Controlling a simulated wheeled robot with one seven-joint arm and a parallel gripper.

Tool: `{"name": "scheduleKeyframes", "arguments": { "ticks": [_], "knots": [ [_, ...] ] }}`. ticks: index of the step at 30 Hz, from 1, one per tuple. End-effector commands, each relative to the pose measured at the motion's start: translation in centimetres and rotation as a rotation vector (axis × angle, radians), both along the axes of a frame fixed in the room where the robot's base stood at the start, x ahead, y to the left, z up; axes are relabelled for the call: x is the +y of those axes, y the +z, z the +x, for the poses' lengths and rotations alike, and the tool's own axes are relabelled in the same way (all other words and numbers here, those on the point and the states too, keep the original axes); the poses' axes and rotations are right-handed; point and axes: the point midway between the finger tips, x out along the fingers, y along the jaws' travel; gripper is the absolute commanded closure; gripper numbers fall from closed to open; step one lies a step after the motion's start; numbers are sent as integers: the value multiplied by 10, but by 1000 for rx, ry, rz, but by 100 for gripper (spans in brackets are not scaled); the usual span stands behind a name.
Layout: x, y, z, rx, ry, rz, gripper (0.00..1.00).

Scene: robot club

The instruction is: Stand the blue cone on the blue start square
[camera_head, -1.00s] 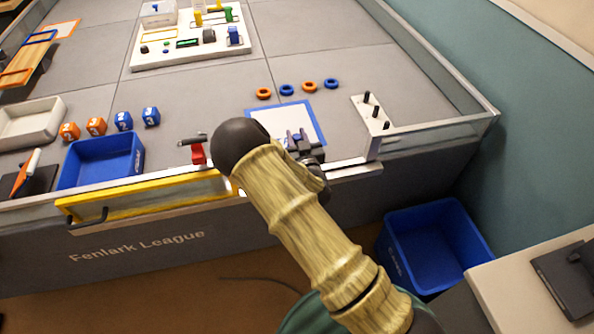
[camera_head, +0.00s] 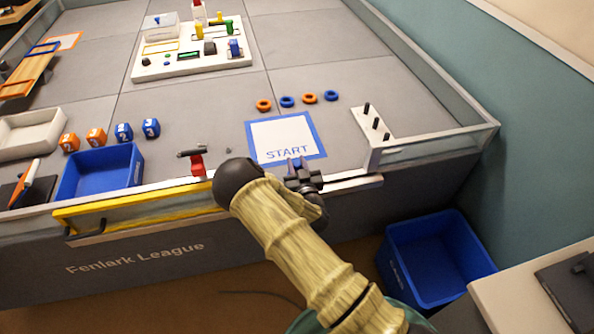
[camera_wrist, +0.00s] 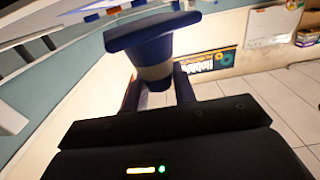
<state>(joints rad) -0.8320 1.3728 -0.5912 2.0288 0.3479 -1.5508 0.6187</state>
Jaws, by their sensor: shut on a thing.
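The blue cone (camera_wrist: 143,38) shows in the wrist view, with a pale band and a wide flat base pointing away from my gripper (camera_wrist: 157,92). The two dark fingers are shut on its narrower part. In the head view, my gripper (camera_head: 298,168) is at the near edge of the blue start square (camera_head: 285,137), over its lower right border. The square is white with a blue border and the word START. It lies flat and no object stands on it. I cannot make out the cone in the head view.
A white peg block (camera_head: 376,137) stands right of the square, with several orange and blue rings (camera_head: 287,101) behind it. A red clamp-like thing (camera_head: 197,164) and a blue tray (camera_head: 97,172) are left. The table's front rail (camera_head: 350,184) runs below my gripper. A blue bin (camera_head: 437,258) stands on the floor.

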Motion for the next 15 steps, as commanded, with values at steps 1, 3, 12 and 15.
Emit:
{"name": "scheduleKeyframes", "arguments": {
  "ticks": [1,3,12,15],
  "knots": [
    [0,-10,-1,2,1,-3,97],
    [0,-21,0,3,1,-2,97],
    [0,-30,0,0,0,1,97],
    [0,-31,0,0,0,1,97]
  ]
}}
